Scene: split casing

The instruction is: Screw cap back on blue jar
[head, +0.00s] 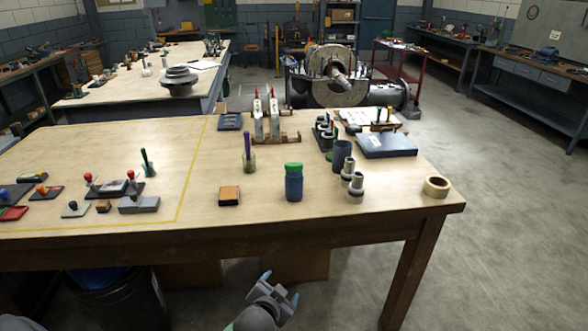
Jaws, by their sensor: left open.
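The blue jar (294,188) stands upright near the front edge of the wooden table, right of its middle. A green cap (293,167) sits on top of the jar. I cannot tell whether it is screwed tight or only resting there. My left gripper (281,285) is at the bottom of the head view, below and in front of the table edge. It is open with nothing between its fingers, and well apart from the jar. My right gripper is not in view.
An orange-topped block (229,195) lies left of the jar. Grey stepped parts (355,190) and a dark cylinder (342,156) stand to its right. A glass with a purple stick (248,158) is behind left. A tape roll (436,187) lies near the right corner. The front table edge (330,228) lies between gripper and jar.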

